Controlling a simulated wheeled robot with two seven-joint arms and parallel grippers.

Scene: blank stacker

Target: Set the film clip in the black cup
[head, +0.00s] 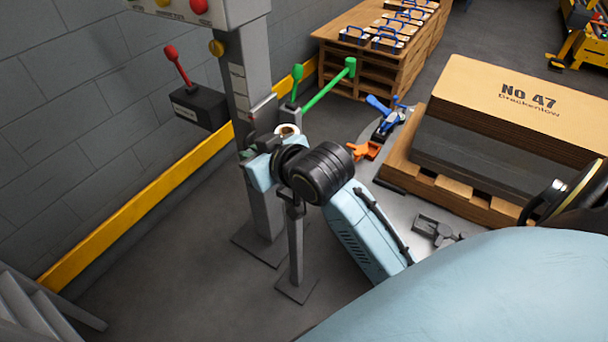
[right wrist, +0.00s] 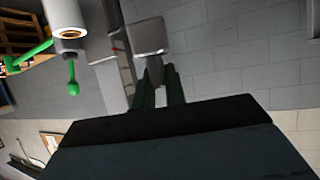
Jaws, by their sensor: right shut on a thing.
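My right gripper (head: 258,147) is beside the grey post at the left of the head view, partly hidden by my own wrist. In the right wrist view its two dark fingers (right wrist: 160,80) are shut on a small pale grey piece (right wrist: 148,38), which looks like the film clip. The piece points away from the gripper and stands clear of the wall behind it. In the head view I cannot make the clip out. I cannot pick out the black cup in either view. My left gripper is not in view.
A white roll with a brown core (head: 287,130) is close to the gripper, by the grey post (head: 249,85). A green lever (head: 325,86) and a black box with a red lever (head: 200,105) flank the post. Orange (head: 364,150) and blue (head: 384,121) tools lie on a grey round surface.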

